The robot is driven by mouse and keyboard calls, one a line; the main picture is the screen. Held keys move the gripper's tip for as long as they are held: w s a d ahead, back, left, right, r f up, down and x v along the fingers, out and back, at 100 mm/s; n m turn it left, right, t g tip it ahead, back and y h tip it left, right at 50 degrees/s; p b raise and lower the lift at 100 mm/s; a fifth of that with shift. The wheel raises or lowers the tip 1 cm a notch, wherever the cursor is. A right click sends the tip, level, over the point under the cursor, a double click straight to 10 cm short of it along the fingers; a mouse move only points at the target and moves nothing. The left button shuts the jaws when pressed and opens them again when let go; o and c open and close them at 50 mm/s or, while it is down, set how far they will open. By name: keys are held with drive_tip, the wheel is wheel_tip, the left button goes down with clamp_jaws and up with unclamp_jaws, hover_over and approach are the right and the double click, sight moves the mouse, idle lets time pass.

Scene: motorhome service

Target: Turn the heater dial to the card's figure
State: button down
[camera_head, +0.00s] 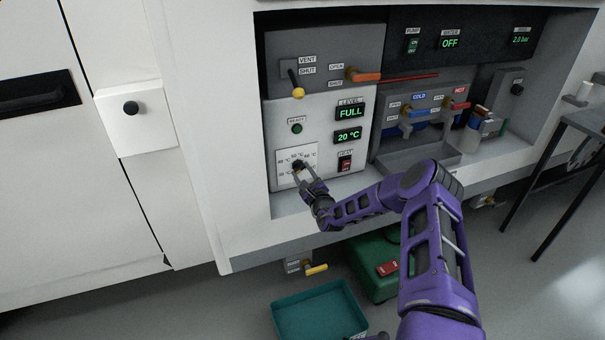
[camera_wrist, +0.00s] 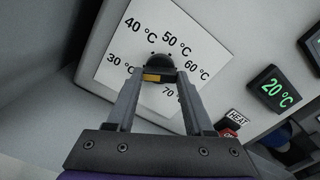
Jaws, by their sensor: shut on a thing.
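The heater dial (camera_wrist: 159,67) is a dark round knob on a white plate (camera_wrist: 108,48) printed with 30, 40, 50, 60 and 70 °C. In the head view the plate (camera_head: 283,178) is on the white heater panel's lower left. My gripper (camera_head: 299,170) reaches it from below right. In the wrist view my gripper (camera_wrist: 156,75) has its fingertips on both sides of the dial, shut on it. The fingers cover part of the dial's lower side, and its pointer is hard to tell. I cannot make out a card with a figure.
A display (camera_head: 348,136) reads 20 °C, above a red HEAT switch (camera_head: 345,163). A FULL level display (camera_head: 350,112), green-capped READY lamp (camera_head: 297,128) and yellow-knobbed vent lever (camera_head: 298,92) are nearby. A teal tray (camera_head: 320,312) and green case (camera_head: 372,262) stand below.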

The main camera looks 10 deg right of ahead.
drive_tip(key=m+p, duration=0.1)
drive_tip(key=m, duration=0.4)
drive_tip(key=shift+m+p, duration=0.3)
drive_tip(key=m+p, duration=0.1)
drive_tip(key=m, duration=1.7)
idle(0.4)
drive_tip(key=shift+c, duration=1.4)
unclamp_jaws()
